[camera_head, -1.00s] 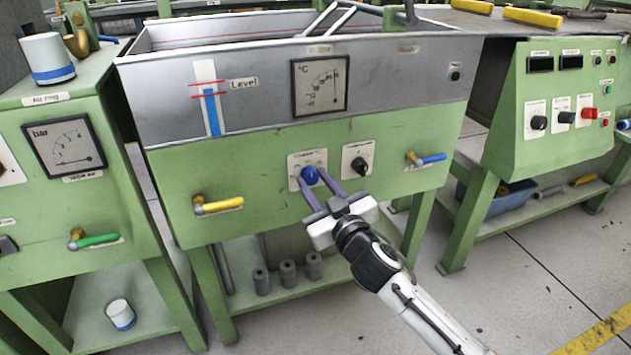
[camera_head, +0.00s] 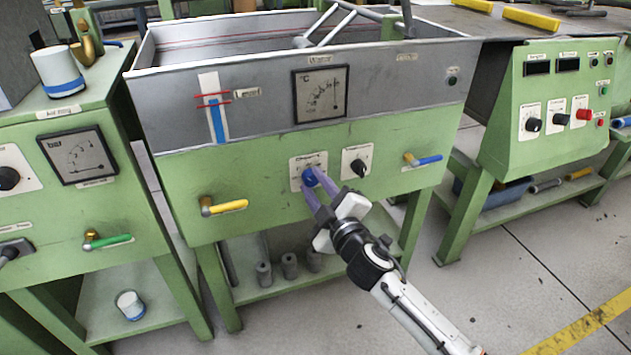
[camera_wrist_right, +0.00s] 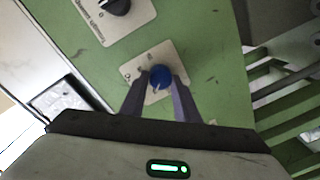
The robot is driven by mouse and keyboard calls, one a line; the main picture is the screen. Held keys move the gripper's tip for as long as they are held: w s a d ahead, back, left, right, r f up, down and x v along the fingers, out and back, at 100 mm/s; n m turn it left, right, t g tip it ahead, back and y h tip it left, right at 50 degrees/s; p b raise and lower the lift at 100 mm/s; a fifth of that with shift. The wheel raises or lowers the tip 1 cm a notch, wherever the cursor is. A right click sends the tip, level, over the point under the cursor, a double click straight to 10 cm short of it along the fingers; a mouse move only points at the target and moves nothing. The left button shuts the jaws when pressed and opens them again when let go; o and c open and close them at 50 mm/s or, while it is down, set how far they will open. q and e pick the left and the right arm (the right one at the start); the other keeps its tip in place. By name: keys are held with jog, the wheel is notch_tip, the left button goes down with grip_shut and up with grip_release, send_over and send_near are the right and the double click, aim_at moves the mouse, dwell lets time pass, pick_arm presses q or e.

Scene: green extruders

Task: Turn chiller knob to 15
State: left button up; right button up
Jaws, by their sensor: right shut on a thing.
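The blue chiller knob (camera_head: 309,178) sits on a white label plate on the green front panel of the chiller tank. My right gripper (camera_head: 312,182) is shut on this knob, one finger on each side. In the right wrist view the blue knob (camera_wrist_right: 161,77) shows between the two purple fingertips (camera_wrist_right: 160,86). The numbers around the knob are too small or covered to read. The temperature gauge (camera_head: 321,94) is above the knob on the grey tank. My left gripper is not in view.
A black knob (camera_head: 358,165) sits just right of the blue one. A yellow-handled valve (camera_head: 228,206) is to the left and a blue-handled valve (camera_head: 425,160) to the right. A bar gauge cabinet (camera_head: 77,154) stands at the left. Open floor lies at the lower right.

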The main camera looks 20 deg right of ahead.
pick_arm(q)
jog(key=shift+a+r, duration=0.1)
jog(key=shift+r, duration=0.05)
pick_arm(e)
jog(key=shift+n, duration=0.3)
jog(key=o, duration=1)
jog(key=shift+o, duration=0.2)
jog(key=shift+s, duration=0.55)
pick_arm(q)
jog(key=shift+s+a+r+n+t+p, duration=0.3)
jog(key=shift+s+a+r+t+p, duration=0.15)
jog(key=shift+p, duration=0.45)
pick_arm(e)
jog(key=s, duration=0.9)
jog(key=shift+s+d+r, duration=0.15)
jog(key=shift+d+r, duration=0.05)
jog(key=shift+d, duration=0.15)
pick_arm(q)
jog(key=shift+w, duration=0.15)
